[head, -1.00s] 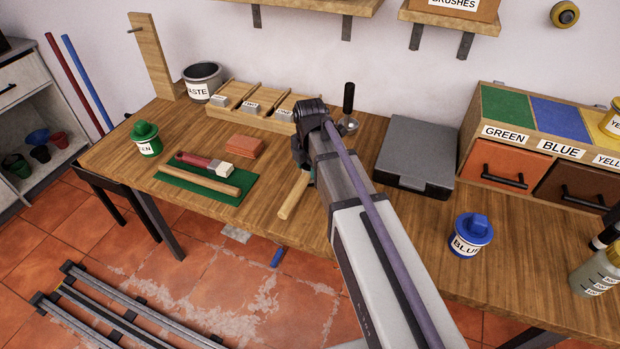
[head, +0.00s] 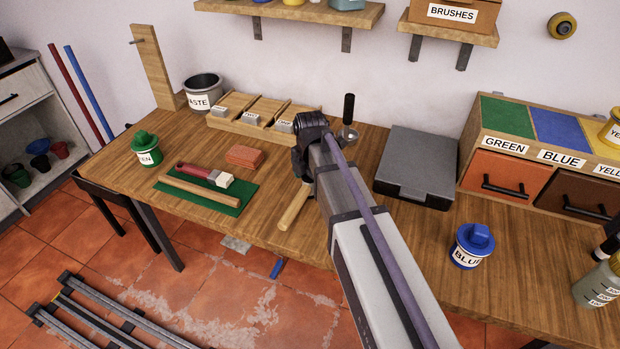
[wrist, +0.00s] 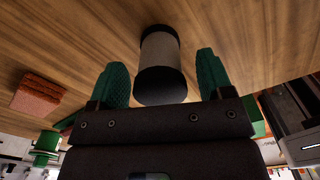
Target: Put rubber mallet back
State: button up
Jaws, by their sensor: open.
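The rubber mallet lies on the wooden workbench. Its pale wooden handle (head: 294,207) points toward the bench's front edge in the head view, and its head is hidden there behind my arm. In the wrist view a cylinder with dark ends and a grey-beige middle, which looks like the mallet head (wrist: 161,50), shows between my two green fingers. My gripper (wrist: 162,66) is open, with a finger on either side of it and visible gaps. An upright wooden post (head: 153,65) with a short peg stands at the bench's back left.
A red-handled brush (head: 198,172) and a wooden rod lie on a green mat (head: 232,205), beside an orange-red block (head: 244,155). A dark grey case (head: 418,160) is right of my arm. A blue tin (head: 472,247) stands near the front, with bare bench around it.

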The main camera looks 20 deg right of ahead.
notch_tip(320, 180, up, 10)
jog(key=p, duration=0.9)
jog(key=shift+w+r, duration=0.15)
jog(key=shift+s+m, duration=0.4)
jog(key=shift+m, duration=0.1)
jog(key=s+m, duration=1.4)
jog(key=m, duration=0.8)
jog(key=shift+s+m, duration=0.3)
jog(key=shift+s, duration=0.1)
